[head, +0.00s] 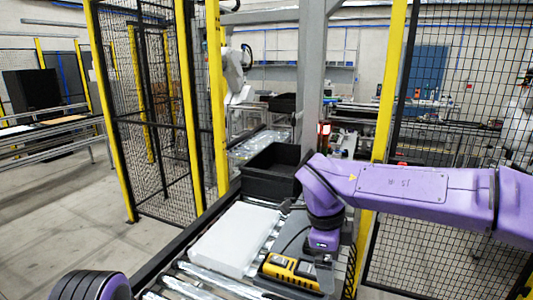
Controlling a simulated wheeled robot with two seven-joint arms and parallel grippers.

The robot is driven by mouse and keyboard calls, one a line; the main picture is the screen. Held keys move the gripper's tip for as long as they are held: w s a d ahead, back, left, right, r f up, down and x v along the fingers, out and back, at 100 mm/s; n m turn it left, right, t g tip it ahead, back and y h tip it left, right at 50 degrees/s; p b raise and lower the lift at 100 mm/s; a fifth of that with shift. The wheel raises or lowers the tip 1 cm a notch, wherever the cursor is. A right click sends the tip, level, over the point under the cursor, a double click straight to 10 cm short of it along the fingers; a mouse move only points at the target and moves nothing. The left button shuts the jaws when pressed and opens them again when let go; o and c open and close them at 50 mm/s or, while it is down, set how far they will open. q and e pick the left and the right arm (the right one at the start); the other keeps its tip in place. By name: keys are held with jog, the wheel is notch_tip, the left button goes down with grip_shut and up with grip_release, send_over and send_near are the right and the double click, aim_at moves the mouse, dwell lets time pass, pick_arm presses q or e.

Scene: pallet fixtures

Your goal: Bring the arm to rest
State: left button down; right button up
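My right arm, purple, reaches in from the right and bends down at the wrist over the conveyor. My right gripper (324,264) points down at its end, close beside a yellow and black device (292,271). The fingers are small, dark and partly hidden, so I cannot tell whether they are open or touch the device. Only a rounded purple and dark part of my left arm shows at the bottom left corner; its gripper is out of view.
A white flat block (235,239) lies on the roller conveyor (190,283), left of the device. A black bin (270,174) stands behind it. Yellow-framed mesh fences (150,110) and a grey post (310,80) stand around. The floor at left is clear.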

jog(key=s+d+f+n+t+h, duration=0.25)
jog(key=d+f, duration=0.25)
jog(key=f, duration=0.5)
jog(key=s+d+f+n+t+h, duration=0.1)
jog(key=s+d+f+n+h, duration=0.3)
jog(key=f, duration=0.6)
jog(key=s+d+f+n+t, duration=0.15)
jog(key=d+f, duration=0.35)
jog(key=f, duration=0.5)
jog(key=s+d+f+n+g+y, duration=0.1)
jog(key=s+d+f+n+y, duration=0.25)
jog(key=s, duration=0.65)
jog(key=s+f+n+g+y, duration=0.15)
jog(key=s+f+n, duration=0.35)
jog(key=s, duration=0.6)
notch_tip(320, 180, down, 14)
jog(key=b, duration=1.2)
jog(key=shift+s+a+r+b, duration=0.15)
jog(key=shift+a+b, duration=0.1)
jog(key=shift+b, duration=0.1)
jog(key=shift+m+t, duration=0.25)
